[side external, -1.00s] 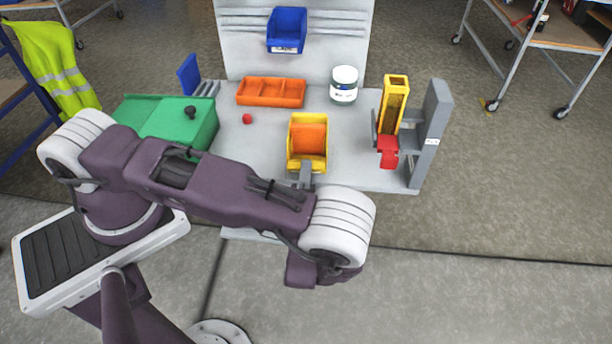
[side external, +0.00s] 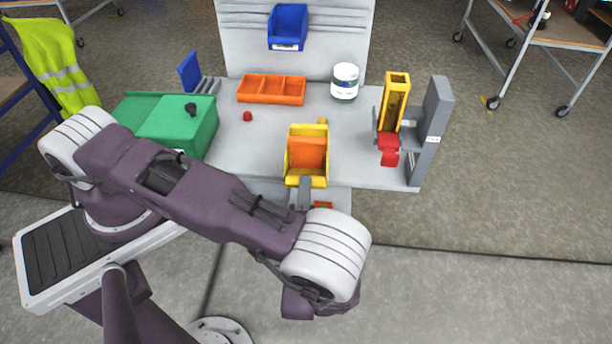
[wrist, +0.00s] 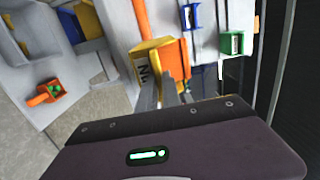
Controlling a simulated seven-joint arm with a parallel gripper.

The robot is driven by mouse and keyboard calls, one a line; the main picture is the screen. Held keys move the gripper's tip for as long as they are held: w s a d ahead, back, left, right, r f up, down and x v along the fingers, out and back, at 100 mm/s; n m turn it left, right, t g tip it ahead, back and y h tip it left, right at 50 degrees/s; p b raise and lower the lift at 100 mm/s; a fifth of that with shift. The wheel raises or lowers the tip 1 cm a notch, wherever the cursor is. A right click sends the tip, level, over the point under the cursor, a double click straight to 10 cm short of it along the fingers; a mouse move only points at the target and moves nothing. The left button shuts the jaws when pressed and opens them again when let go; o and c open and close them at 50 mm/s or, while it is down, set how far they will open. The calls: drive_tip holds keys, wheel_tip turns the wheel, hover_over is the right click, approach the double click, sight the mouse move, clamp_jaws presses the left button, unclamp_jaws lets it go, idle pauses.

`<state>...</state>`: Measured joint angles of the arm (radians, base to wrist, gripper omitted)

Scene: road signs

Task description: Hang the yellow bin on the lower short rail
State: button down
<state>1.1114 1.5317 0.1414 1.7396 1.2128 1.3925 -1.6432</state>
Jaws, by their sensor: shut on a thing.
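The yellow bin (side external: 293,152), with an orange inside or insert, is near the front edge of the grey worktop in the side view. My gripper (side external: 301,187) is shut on its near side. In the wrist view the yellow bin (wrist: 138,69) shows dark lettering, and my gripper's two fingers (wrist: 158,92) reach up to it. The bin appears raised, but its height above the worktop is hard to tell. Grey rails (side external: 345,23) run across the back panel, and a blue bin (side external: 287,25) hangs there. I cannot tell which is the lower short rail.
An orange divided tray (side external: 271,90), a white jar (side external: 345,83) and a small red knob (side external: 247,116) are on the worktop. A green box (side external: 178,125) stands left. A yellow holder (side external: 396,95) and grey upright (side external: 435,120) stand right.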

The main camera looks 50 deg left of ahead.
drive_tip(key=v, duration=0.6)
idle(1.1)
drive_tip(key=w+a+r, duration=0.5)
drive_tip(key=w+r, duration=0.3)
drive_tip(key=r, duration=0.1)
drive_tip(key=w+a+r, duration=0.6)
drive_tip(key=w+r, duration=0.2)
drive_tip(key=r, duration=0.1)
drive_tip(key=w+d+x, duration=0.1)
drive_tip(key=x, duration=2)
drive_tip(key=shift+w+m+t+h, duration=0.25)
drive_tip(key=shift+m+t+h, duration=0.05)
drive_tip(key=shift+t, duration=0.1)
drive_tip(key=shift+a, duration=0.1)
